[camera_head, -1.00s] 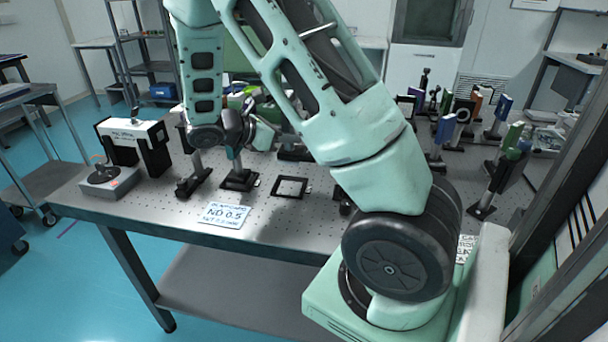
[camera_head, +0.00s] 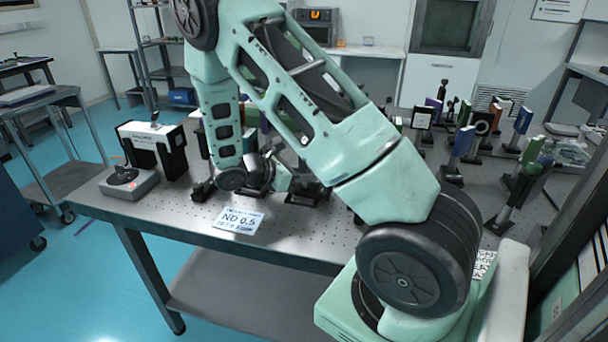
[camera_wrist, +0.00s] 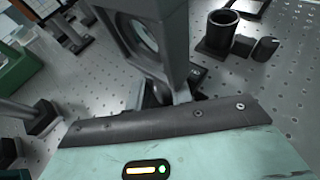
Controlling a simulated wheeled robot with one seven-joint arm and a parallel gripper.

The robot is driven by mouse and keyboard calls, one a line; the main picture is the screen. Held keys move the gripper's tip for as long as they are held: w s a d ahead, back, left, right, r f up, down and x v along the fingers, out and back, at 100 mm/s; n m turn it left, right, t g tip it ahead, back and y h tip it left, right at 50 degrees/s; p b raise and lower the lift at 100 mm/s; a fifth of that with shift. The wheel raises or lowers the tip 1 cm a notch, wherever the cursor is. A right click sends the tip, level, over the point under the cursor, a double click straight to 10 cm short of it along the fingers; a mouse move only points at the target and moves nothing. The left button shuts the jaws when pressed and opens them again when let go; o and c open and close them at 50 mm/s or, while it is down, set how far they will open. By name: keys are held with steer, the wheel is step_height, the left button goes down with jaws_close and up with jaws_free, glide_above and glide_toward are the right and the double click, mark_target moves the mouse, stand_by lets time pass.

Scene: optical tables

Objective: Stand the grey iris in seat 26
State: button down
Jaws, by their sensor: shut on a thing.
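In the wrist view a grey square-framed optic with a round opening (camera_wrist: 172,45), which looks like the grey iris, stands up from my gripper (camera_wrist: 172,98). My gripper is shut on it, though the grip itself is mostly hidden behind the gripper's dark front edge. In the head view my gripper (camera_head: 284,180) is low over the left part of the table, and the held piece cannot be made out there. I cannot read any seat number, so seat 26 cannot be told apart.
A black ring-topped holder (camera_wrist: 218,36) stands on the perforated table (camera_head: 160,208). An ND 0.5 card (camera_head: 239,219) lies near the front edge. A white-and-black box (camera_head: 152,146) is at left. Several mounted optics crowd the right side, including a blue one (camera_head: 462,141).

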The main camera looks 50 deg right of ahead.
steer(key=c, duration=1.2)
jaws_free()
steer(key=shift+c, duration=0.2)
steer(key=shift+a+r, duration=0.1)
steer(key=b+v, duration=0.1)
steer(key=v, duration=1.1)
steer(key=s+a+r+m+t+y, duration=0.1)
steer(key=s+a+m+y, duration=0.1)
steer(key=s+a+y, duration=0.2)
steer(key=s+a+r+m+t+y, duration=0.1)
steer(key=s+a+y, duration=0.3)
steer(key=s+a, duration=0.6)
steer(key=s+a+r+m+t+y, duration=0.2)
steer(key=s+a+y, duration=0.3)
steer(key=a, duration=1.1)
steer(key=shift+s+m+t, duration=0.5)
steer(key=shift+s, duration=0.65)
steer(key=shift+a+r, duration=0.1)
steer(key=shift+r, duration=0.1)
